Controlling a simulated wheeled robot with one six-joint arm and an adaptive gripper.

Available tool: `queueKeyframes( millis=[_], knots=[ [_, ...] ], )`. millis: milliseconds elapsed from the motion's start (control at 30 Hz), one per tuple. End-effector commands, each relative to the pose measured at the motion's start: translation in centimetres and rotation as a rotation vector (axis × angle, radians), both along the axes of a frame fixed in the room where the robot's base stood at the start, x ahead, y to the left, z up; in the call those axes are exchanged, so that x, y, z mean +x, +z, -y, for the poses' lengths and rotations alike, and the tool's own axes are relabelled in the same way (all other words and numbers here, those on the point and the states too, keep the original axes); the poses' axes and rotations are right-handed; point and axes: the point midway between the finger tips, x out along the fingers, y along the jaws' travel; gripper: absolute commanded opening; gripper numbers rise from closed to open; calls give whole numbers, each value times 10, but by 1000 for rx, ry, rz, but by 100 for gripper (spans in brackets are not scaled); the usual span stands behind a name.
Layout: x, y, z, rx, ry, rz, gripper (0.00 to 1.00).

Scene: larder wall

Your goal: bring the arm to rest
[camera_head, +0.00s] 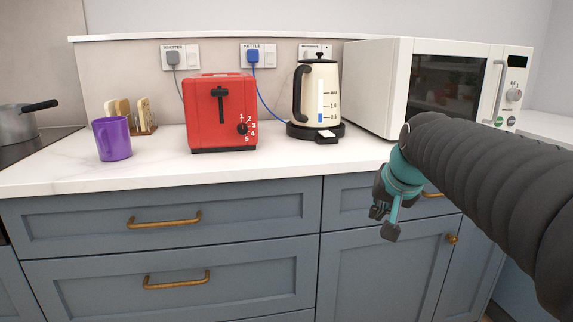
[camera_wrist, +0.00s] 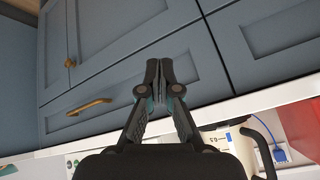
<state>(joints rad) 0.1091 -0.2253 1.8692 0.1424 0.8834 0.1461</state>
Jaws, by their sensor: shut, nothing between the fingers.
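My gripper (camera_head: 385,222) hangs in front of the blue-grey cupboard fronts, a little below the countertop edge. My dark, ribbed arm reaches in from the right to it. In the wrist view my gripper (camera_wrist: 159,72) has its fingertips together, with nothing between them. The fingers appear against a drawer front with a brass handle (camera_wrist: 90,107). The wrist picture is turned so that the countertop lies below the drawers.
On the white counter (camera_head: 60,178) stand a purple mug (camera_head: 113,140), a toast rack (camera_head: 144,115), a red toaster (camera_head: 222,112), a cream kettle (camera_head: 320,92) and a white microwave (camera_head: 377,85). A pot (camera_head: 16,125) sits at far left. Drawers (camera_head: 170,217) are shut.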

Motion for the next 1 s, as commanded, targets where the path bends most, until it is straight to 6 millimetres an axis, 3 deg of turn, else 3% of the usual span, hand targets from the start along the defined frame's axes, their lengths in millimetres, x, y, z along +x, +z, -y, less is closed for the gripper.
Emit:
queueKeyframes(
  millis=[33,300,433,600,1000],
  knots=[
    [-26,-20,-3,-35,37,-35,0],
    [-156,-118,-13,-178,202,-184,0],
    [-202,-148,-17,-200,228,-205,0],
    [-223,-148,-23,-208,244,-159,0],
    [-225,-140,-25,-213,250,-126,0]
  ],
)
